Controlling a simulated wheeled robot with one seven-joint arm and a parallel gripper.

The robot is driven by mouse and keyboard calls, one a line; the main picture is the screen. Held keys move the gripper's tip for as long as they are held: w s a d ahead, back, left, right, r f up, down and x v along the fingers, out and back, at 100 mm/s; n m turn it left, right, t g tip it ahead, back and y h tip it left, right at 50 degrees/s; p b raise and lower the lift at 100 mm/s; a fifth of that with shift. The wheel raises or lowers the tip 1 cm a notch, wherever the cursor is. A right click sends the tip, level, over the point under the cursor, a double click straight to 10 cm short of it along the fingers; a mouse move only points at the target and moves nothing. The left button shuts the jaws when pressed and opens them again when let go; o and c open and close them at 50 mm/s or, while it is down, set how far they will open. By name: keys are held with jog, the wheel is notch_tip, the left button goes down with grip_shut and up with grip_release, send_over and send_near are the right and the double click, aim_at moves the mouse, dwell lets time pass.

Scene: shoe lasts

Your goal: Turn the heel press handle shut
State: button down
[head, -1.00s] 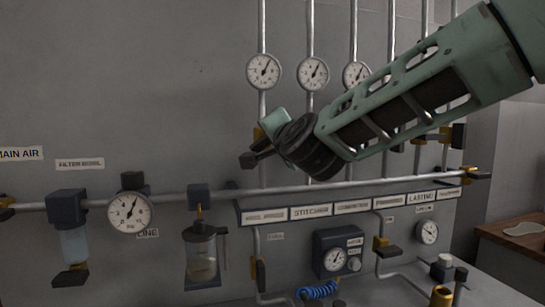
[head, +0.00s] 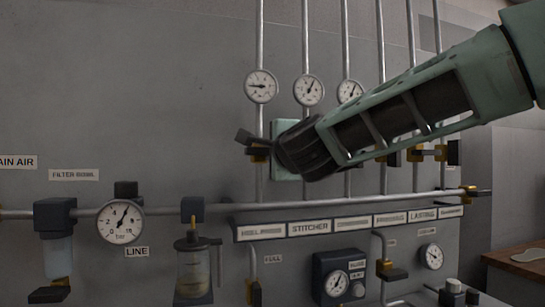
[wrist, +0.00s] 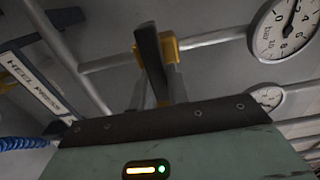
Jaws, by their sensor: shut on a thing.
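The heel press valve is on the leftmost upright pipe, with a yellow body (wrist: 172,45) and a dark bar handle (wrist: 150,50). In the wrist view the handle stands across the pipe line. My gripper (wrist: 160,88) is shut on it, with a grey finger on each side. In the head view the handle (head: 246,138) tilts up to the left, and my gripper (head: 264,152) is at the valve; its fingers are mostly hidden. The heel press label (wrist: 38,85) is at left in the wrist view. The gauge (head: 261,86) above the valve has its needle pointing left.
Neighbouring pipes carry similar gauges (head: 308,90) and yellow valves (head: 440,153) close to my arm. A horizontal pipe (head: 380,200) and label strip (head: 335,226) run below. A line gauge (head: 121,221) and glass bowls are at lower left. The upper left wall is bare.

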jog(key=shift+f, duration=0.1)
dwell(0.3)
jog(key=c, duration=1.4)
grip_release()
jog(key=shift+o, duration=0.2)
jog(key=b+v, duration=0.1)
jog(key=v, duration=1.6)
jog(key=shift+s+b, duration=0.25)
jog(key=shift+b, duration=0.15)
jog(key=shift+d, duration=0.1)
jog(key=s+a+f+n+g+y+p, duration=0.1)
jog(key=s+f+n+g, duration=0.2)
jog(key=f+n, duration=0.25)
jog(key=s+a+f+n+g+y+p, duration=0.1)
jog(key=s+a+f+n+g, duration=0.1)
jog(key=f+n+g, duration=0.35)
jog(key=s+a+f+n+g+p, duration=0.1)
jog(key=s+f+n+g+p, duration=0.15)
jog(key=f, duration=0.55)
jog(key=s+d+f+n+g+h+p, duration=0.1)
jog(key=s+d+f+n+g+h, duration=0.5)
jog(key=s+d+f+n, duration=0.3)
jog(key=s+d+f, duration=0.4)
jog(key=s, duration=0.1)
jog(key=shift+s+d+f, duration=0.2)
jog(key=shift+f, duration=0.1)
